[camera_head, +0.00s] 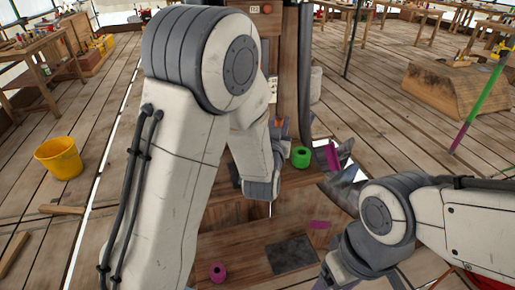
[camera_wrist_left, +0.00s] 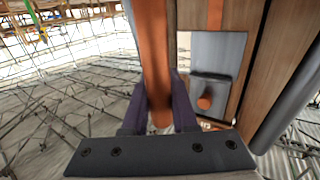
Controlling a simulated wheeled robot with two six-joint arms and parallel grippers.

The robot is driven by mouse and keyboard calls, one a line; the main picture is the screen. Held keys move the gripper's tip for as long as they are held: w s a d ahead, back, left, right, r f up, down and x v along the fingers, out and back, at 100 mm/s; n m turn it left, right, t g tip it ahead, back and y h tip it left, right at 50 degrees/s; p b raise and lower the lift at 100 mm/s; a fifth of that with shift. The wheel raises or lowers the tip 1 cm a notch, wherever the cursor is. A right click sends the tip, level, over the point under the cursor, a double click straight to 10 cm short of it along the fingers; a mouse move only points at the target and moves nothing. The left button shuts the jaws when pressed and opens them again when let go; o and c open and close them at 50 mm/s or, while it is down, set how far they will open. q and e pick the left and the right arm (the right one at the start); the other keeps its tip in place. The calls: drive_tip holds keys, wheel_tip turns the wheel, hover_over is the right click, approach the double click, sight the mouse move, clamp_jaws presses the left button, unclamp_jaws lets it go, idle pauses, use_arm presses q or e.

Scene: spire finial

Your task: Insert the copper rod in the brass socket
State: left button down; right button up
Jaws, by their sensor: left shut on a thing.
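My left gripper (camera_wrist_left: 159,115) is shut on the copper rod (camera_wrist_left: 155,60), its dark purple fingers on either side of the rod. The rod runs up and out of the top of the left wrist view. To its right, a grey metal plate (camera_wrist_left: 215,52) on the wooden post carries a bracket with a short copper-coloured round stub (camera_wrist_left: 205,98). I cannot tell whether this is the brass socket. In the head view my left arm hides most of its gripper, and a small copper-coloured patch (camera_head: 279,122) shows beyond the wrist. My right gripper's fingers are not clear.
A green ring (camera_head: 301,157) and a magenta piece (camera_head: 333,156) are right of the post. A magenta ring (camera_head: 218,272) and a dark plate (camera_head: 292,254) lie on the wooden platform. A yellow bucket (camera_head: 59,158) stands left. The plank floor has open room behind it.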

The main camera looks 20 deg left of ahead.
use_arm(q)
drive_tip(key=w+a+f, duration=0.4)
drive_tip(key=a+f, duration=0.2)
drive_tip(key=f, duration=0.2)
drive_tip(key=shift+w+a+f, duration=0.2)
drive_tip(key=shift+w+f, duration=0.05)
drive_tip(key=shift+f, duration=0.15)
drive_tip(key=c, duration=1.1)
unclamp_jaws()
drive_tip(key=shift+f, duration=0.15)
drive_tip(key=o, duration=0.4)
